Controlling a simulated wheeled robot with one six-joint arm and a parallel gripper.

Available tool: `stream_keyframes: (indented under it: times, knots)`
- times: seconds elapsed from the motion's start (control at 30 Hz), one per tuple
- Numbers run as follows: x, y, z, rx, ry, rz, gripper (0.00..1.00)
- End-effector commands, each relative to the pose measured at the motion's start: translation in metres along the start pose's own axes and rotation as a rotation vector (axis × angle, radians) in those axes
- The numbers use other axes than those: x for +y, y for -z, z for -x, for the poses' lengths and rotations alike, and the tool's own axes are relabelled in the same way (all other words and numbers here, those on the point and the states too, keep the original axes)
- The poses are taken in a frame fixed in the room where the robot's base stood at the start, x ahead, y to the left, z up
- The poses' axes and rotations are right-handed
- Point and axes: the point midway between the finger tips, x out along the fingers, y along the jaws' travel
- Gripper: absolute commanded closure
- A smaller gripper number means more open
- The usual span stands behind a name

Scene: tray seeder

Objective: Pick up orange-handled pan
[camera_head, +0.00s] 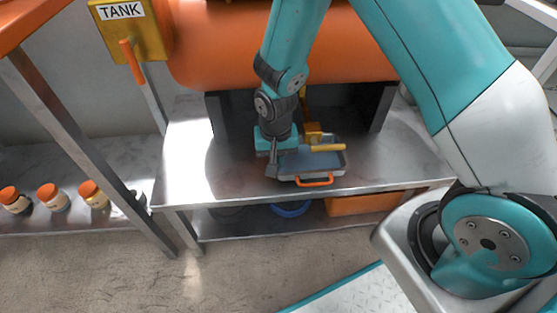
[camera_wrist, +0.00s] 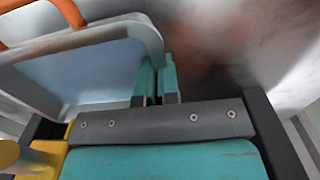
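The orange-handled pan (camera_head: 302,162) is a shallow grey-blue tray on the metal table under the orange tank. Its orange handle (camera_head: 314,182) faces the front edge of the table. In the wrist view the pan (camera_wrist: 80,75) fills the upper left, with part of an orange handle (camera_wrist: 70,12) at the top. My gripper (camera_head: 272,170) points down at the pan's left side. In the wrist view its teal fingertips (camera_wrist: 157,75) are close together at the pan's right rim, and look shut on that side wall. The exact contact is partly hidden.
A yellow bar (camera_head: 328,147) lies across the pan's back edge. The orange tank (camera_head: 210,50) hangs above, and a metal table (camera_head: 190,170) is clear left of the pan. Orange-lidded jars (camera_head: 54,197) stand far left. A blue round item (camera_head: 291,210) and orange box (camera_head: 365,204) sit below.

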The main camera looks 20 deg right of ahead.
Motion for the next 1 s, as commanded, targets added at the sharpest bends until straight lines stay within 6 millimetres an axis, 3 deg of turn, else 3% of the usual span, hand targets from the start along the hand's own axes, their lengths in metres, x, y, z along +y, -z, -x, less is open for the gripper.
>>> stream_keyframes:
  times: [0.03, 0.6, 0.8, 1.0]
  knots:
    - [0.0, 0.0, 0.015, 0.002, 0.001, 0.0, 1.0]
    - [0.0, -0.145, 0.008, -0.003, -0.003, 0.007, 1.0]
    - [0.0, -0.173, 0.007, -0.001, -0.003, 0.003, 1.0]
    - [0.0, -0.18, 0.006, 0.0, 0.0, 0.0, 1.0]
